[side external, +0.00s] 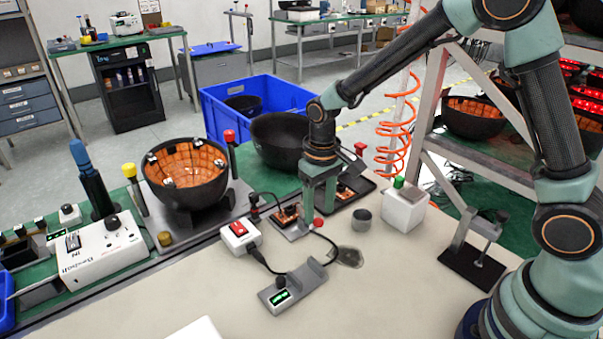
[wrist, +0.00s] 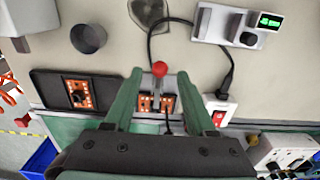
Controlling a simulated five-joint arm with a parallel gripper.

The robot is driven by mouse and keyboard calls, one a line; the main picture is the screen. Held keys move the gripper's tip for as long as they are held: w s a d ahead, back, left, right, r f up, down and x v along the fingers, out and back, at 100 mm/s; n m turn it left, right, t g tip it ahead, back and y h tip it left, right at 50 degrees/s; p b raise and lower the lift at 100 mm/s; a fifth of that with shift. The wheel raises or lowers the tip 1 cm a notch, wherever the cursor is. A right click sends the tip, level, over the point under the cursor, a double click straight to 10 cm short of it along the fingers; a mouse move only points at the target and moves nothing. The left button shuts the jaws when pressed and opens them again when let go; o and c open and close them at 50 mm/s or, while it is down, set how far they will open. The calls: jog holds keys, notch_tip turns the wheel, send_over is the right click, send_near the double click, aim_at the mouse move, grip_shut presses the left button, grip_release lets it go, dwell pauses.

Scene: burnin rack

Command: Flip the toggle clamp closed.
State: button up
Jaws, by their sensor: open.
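The toggle clamp shows as a red ball knob (wrist: 160,69) in the wrist view, beside a small orange circuit board (wrist: 146,103) in a fixture. In the side external view the red knob (side external: 318,222) is by the fingertips, and the fixture's board (side external: 288,215) lies just left of them. My gripper (wrist: 160,75) is open and points down, with one finger on each side of the knob in the wrist view. I cannot tell whether either finger touches it. The clamp's arm and base are mostly hidden by the fingers.
A white box with a red switch (side external: 239,234) and a grey block with a green display (side external: 292,288) stand close by, joined by a black cable. A dark tray (wrist: 77,90) holds another board. A grey cup (side external: 362,220) stands right of my gripper. The front bench is mostly clear.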

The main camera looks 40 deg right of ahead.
jog(key=shift+f, duration=1.45)
grip_shut()
dwell(0.4)
